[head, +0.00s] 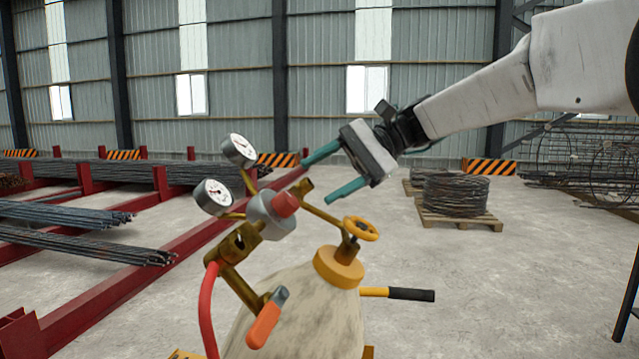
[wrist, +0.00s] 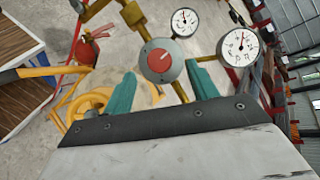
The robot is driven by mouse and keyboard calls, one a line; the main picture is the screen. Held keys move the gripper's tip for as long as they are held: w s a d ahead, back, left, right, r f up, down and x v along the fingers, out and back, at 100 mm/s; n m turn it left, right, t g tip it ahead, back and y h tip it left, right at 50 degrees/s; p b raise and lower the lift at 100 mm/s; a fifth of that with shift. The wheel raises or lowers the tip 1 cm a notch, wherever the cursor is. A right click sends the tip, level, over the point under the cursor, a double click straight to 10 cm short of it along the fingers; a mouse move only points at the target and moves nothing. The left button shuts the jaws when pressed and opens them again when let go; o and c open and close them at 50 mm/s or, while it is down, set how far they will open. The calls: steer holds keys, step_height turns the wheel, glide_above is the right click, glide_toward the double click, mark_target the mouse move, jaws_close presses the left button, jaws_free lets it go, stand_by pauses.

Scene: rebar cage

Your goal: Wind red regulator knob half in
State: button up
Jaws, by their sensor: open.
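The red regulator knob (head: 285,203) sits on the front of a round grey regulator body (head: 263,216) on brass fittings above a gas cylinder (head: 300,315). In the wrist view the red knob (wrist: 159,57) faces the camera, with a pale line on its face. My gripper (head: 315,178) is open, with green fingers, up and to the right of the knob in the head view. In the wrist view my gripper (wrist: 160,82) has one finger on each side below the knob, apart from it and holding nothing.
Two dial gauges (head: 213,196) stand left of the regulator. A yellow valve wheel (head: 360,229) is on the cylinder top. A red hose (head: 207,310) and orange-handled torch (head: 266,322) hang in front. A wire coil on a pallet (head: 455,195) stands behind on open floor.

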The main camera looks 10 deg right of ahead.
mark_target(292, 199)
steer(key=s+a+r+n+t+h, duration=0.1)
steer(key=s+a+r+n+h, duration=0.35)
steer(key=n, duration=0.65)
steer(key=w+f+n+t+h, duration=0.1)
steer(key=f+n, duration=0.1)
steer(key=w+a+f+n+t+h, duration=0.1)
steer(key=f+n, duration=0.1)
steer(key=n, duration=0.1)
steer(key=w+f+n+t+h, duration=0.1)
steer(key=f+n+h, duration=0.1)
steer(key=f, duration=0.1)
steer(key=shift+w+a+n, duration=0.15)
steer(key=shift+n, duration=0.15)
steer(key=shift+c, duration=0.2)
